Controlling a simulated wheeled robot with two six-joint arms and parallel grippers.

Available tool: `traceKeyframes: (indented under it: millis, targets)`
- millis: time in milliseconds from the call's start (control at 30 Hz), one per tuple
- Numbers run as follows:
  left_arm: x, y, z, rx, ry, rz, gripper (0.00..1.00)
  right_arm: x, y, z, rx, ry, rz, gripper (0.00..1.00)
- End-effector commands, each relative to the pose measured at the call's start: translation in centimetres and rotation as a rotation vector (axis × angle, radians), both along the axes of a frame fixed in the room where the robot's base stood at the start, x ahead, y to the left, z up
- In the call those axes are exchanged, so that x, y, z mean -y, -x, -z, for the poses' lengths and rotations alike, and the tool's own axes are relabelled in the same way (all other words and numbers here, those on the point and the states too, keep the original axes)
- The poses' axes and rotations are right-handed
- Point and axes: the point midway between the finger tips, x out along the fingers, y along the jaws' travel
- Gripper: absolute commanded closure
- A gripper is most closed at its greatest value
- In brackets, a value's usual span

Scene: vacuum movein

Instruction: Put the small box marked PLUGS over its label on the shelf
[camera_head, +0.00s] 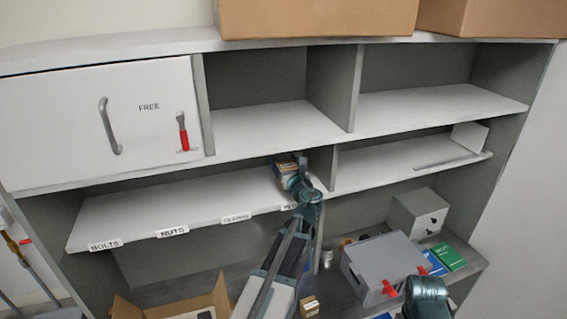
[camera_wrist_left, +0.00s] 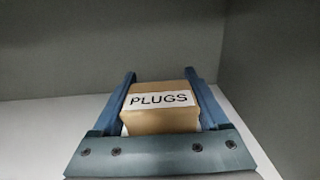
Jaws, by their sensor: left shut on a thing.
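The small brown box marked PLUGS (camera_wrist_left: 160,118) sits between the two fingers of my left gripper (camera_wrist_left: 160,88) in the left wrist view, its white label facing the camera. In the head view my left gripper (camera_head: 292,172) reaches into the middle-level bay, over the white shelf (camera_head: 190,203) near its right end, and is shut on the box. The arm partly covers the box there. Shelf-edge labels read BOLTS (camera_head: 105,245) and NUTS (camera_head: 172,231); a third (camera_head: 237,217) is hard to read. The rightmost label (camera_head: 289,207) is partly hidden by my arm.
A grey divider (camera_head: 326,166) stands just right of the gripper. A cabinet door marked FREE (camera_head: 150,130) is above left. Below are an open carton (camera_head: 135,308), a grey case (camera_head: 380,264) with red latches and a small box (camera_head: 309,305). The shelf's left part is clear.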

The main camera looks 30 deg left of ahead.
Motion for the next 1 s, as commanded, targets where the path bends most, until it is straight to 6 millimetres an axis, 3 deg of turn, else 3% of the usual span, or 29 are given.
traceKeyframes:
  millis: [167, 200, 300, 567, 767, 1000]
  targets:
    - [0.0, 0.0, 0.3, 0.0, 0.0, 0.0, 1.0, 0.0, 0.0, 0.3, 0.0, 0.0, -0.002, 0.5]
    - [0.0, 0.0, 0.3, 0.0, 0.0, 0.0, 0.21, 0.0, 0.0, 0.3, 0.0, 0.0, -0.002, 0.5]
    - [0.0, 0.0, 0.3, 0.0, 0.0, 0.0, 0.03, 0.0, 0.0, 0.3, 0.0, 0.0, -0.002, 0.5]
    - [0.0, 0.0, 0.2, 0.0, 0.0, 0.0, 0.0, 0.0, 0.0, 0.2, 0.0, 0.0, -0.002, 0.5]
    - [0.0, 0.0, -1.6, 0.0, 0.0, 0.0, 0.0, 0.0, 0.0, -1.6, 0.0, -0.001, 0.007, 0.5]
    - [4.4, 4.0, -0.9, 0.0, 0.0, 0.003, 0.0, 0.0, 0.0, -0.9, 0.0, -0.001, 0.006, 0.5]
